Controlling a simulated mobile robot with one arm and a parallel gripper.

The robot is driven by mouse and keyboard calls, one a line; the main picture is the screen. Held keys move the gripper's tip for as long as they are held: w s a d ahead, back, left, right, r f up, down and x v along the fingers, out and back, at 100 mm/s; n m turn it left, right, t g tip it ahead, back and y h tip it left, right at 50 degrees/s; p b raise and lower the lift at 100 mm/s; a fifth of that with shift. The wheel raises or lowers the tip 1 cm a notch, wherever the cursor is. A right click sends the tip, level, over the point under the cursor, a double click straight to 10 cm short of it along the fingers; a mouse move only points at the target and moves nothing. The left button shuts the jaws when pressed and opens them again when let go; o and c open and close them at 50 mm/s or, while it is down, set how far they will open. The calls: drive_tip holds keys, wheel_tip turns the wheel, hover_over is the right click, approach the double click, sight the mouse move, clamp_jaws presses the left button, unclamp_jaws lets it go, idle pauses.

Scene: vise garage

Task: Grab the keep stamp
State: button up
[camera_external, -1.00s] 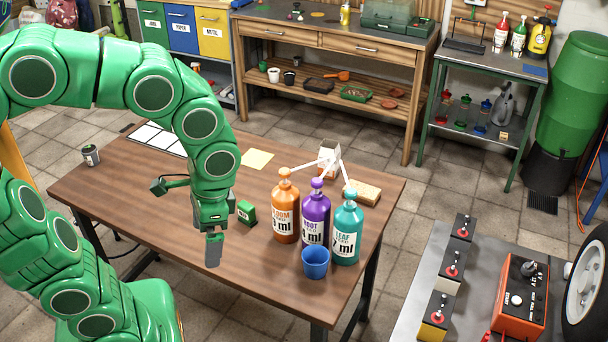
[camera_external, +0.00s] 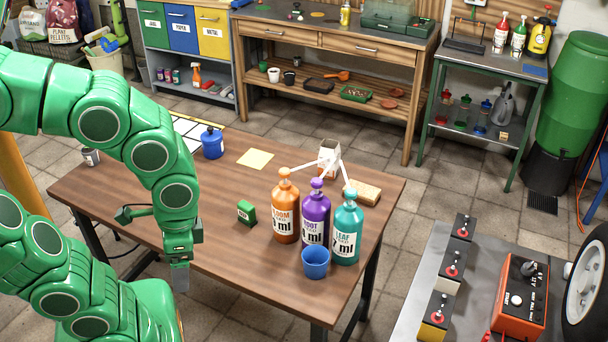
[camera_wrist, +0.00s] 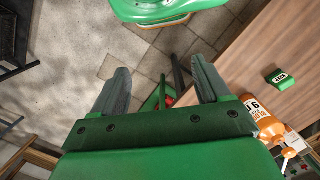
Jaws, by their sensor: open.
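A small green block (camera_external: 246,212) with a pale label, which looks like the keep stamp, stands on the wooden table, left of the orange bottle. I cannot read its label surely. It also shows in the wrist view (camera_wrist: 281,80) at the right. My gripper (camera_external: 181,278) points down at the table's near edge, left of and nearer the camera than the green block, and apart from it. In the wrist view my gripper (camera_wrist: 160,82) is open and empty, with floor tiles showing between its fingers.
An orange bottle (camera_external: 285,212), a purple bottle (camera_external: 316,220), a teal bottle (camera_external: 346,236) and a blue cup (camera_external: 315,263) stand right of the block. The tabletop around the block is clear.

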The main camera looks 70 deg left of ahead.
drive_tip(key=w+a+f+m+g+h, duration=0.1)
drive_tip(key=w+a+f+m+h, duration=0.15)
drive_tip(key=w+f, duration=0.2)
drive_tip(key=w+a+f+m+g+h, duration=0.1)
drive_tip(key=w+a+f+m+h, duration=0.1)
drive_tip(key=w+f+m, duration=0.3)
drive_tip(key=m+t+h, duration=0.2)
drive_tip(key=t+h, duration=0.4)
drive_tip(key=t, duration=0.4)
hover_over(242, 204)
drive_tip(key=d, duration=1)
wheel_tip(242, 204, down, 6)
drive_tip(key=s+a+f+t, duration=0.1)
drive_tip(key=a, duration=0.3)
drive_tip(key=s+a+f+n+t+y, duration=0.1)
drive_tip(key=s+a+f+t, duration=0.1)
drive_tip(key=a, duration=0.2)
drive_tip(key=s+a+f+n+t+y, duration=0.1)
drive_tip(key=s+a, duration=0.1)
drive_tip(key=a, duration=0.3)
drive_tip(key=shift+f+n+t+y, duration=0.15)
drive_tip(key=shift+n+t+y, duration=0.1)
drive_tip(key=shift+t, duration=0.15)
drive_tip(key=shift+a+f+x, duration=0.1)
drive_tip(key=shift+x, duration=1.85)
drive_tip(key=shift+a+f+x, duration=0.15)
drive_tip(key=shift+x, duration=1.8)
drive_tip(key=shift+w, duration=0.1)
